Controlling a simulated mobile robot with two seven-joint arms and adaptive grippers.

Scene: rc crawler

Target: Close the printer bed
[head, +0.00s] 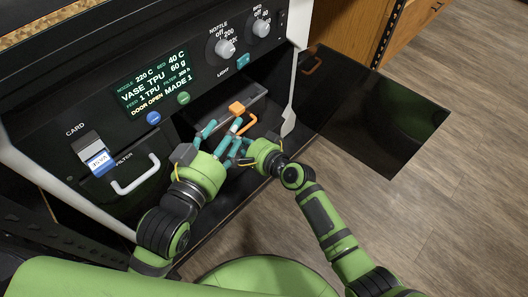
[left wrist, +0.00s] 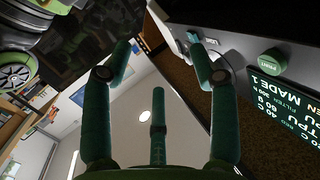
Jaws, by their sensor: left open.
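The printer (head: 60,150) is a dark machine with white edges, and its display reads "DOOR OPEN". In its open chamber a grey slab (head: 257,92) that looks like the bed shows, with an orange block (head: 237,107) and an orange loop handle (head: 247,125) near its front. My left gripper (head: 209,130) is open at the chamber mouth, left of the orange parts. In the left wrist view its teal fingers (left wrist: 158,60) stand apart with nothing between them. My right gripper (head: 236,148) is close beside it, just below the orange handle; its fingers overlap others, so its opening is unclear.
The dark glass door (head: 390,120) stands open to the right. The panel has knobs (head: 226,47), a blue button (head: 153,118), a green button (head: 183,98), a card slot (head: 92,148) and a white filter handle (head: 136,176). Wood floor (head: 440,190) is clear at right.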

